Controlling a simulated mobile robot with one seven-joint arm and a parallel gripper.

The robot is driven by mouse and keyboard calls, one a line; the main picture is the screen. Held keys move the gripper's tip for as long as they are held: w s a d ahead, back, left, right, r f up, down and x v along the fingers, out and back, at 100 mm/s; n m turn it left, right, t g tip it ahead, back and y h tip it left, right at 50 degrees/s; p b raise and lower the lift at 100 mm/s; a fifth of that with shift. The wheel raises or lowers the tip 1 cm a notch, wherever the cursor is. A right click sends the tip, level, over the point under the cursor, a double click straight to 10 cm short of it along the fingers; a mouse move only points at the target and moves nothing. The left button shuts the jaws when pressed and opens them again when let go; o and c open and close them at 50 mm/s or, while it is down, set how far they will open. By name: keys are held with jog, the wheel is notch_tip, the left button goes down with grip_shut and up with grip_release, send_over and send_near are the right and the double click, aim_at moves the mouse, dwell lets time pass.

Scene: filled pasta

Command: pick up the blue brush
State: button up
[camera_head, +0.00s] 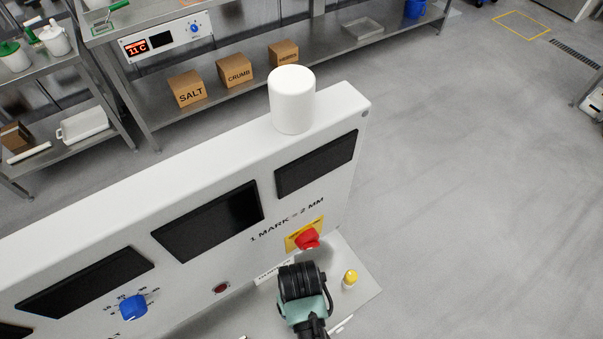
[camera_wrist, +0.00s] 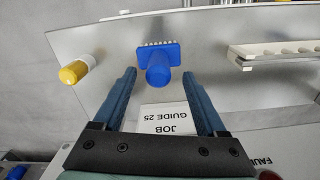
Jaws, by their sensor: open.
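The blue brush (camera_wrist: 158,65) shows in the wrist view, on a bare metal surface, with a rounded blue handle, a flat rectangular blue head and a row of pale bristles along its far edge. My gripper (camera_wrist: 159,74) is open, with one blue-grey finger on each side of the handle as seen from the wrist. The fingers look apart from the brush; the height between them cannot be told. In the head view my dark wrist hangs over the metal shelf of the white machine, and the brush does not show there.
A yellow-capped white bottle (camera_wrist: 75,70) stands left of the brush; the head view shows it too (camera_head: 350,278). A white rail-like part (camera_wrist: 275,49) lies to the right. A red knob (camera_head: 307,239) juts from the machine.

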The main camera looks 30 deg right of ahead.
jog(key=shift+s+d+f, duration=0.1)
jog(key=shift+f, duration=2.05)
grip_shut()
